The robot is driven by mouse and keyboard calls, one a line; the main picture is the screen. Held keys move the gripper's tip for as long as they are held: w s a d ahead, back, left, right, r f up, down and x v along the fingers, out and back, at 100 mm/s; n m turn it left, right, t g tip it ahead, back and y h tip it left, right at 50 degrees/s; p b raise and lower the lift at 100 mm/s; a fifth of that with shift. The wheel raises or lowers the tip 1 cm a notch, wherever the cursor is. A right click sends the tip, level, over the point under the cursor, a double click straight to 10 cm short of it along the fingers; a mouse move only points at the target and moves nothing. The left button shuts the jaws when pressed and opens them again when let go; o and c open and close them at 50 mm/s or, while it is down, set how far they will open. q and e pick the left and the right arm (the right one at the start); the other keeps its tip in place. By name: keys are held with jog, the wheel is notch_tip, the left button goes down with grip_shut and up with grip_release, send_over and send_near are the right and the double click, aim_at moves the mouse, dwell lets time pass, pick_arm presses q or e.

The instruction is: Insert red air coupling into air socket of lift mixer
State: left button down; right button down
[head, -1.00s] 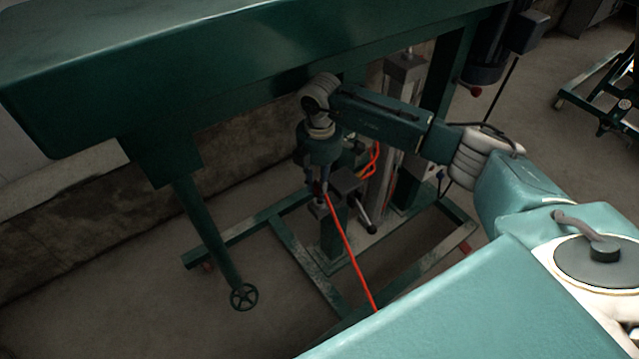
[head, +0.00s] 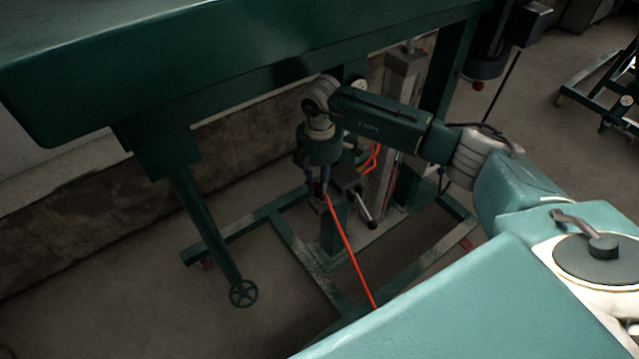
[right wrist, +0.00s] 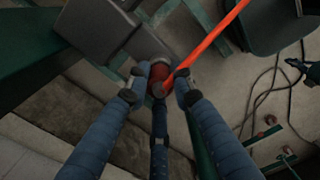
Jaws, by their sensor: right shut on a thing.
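My right gripper (head: 318,188) is low beside the lift mixer's dark grey block (head: 347,180), under the big green beam. In the right wrist view, its blue fingers (right wrist: 160,84) are shut on the red air coupling (right wrist: 158,72), with a red-orange hose (right wrist: 212,42) running off to the upper right. The coupling's far end is at or very near a short grey round part (right wrist: 147,46) on the grey block (right wrist: 95,22). I cannot tell whether it is inside the socket. In the head view the fingers hide the coupling. My left gripper is not in view.
A black-ended lever (head: 366,212) sticks out beside the block. Green floor rails (head: 305,265) lie below. The hose (head: 350,255) runs down toward the front.

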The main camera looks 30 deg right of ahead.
jog(key=shift+f, duration=0.25)
jog(key=c, duration=1.4)
grip_release()
notch_tip(320, 180, up, 8)
jog(key=shift+f, duration=0.25)
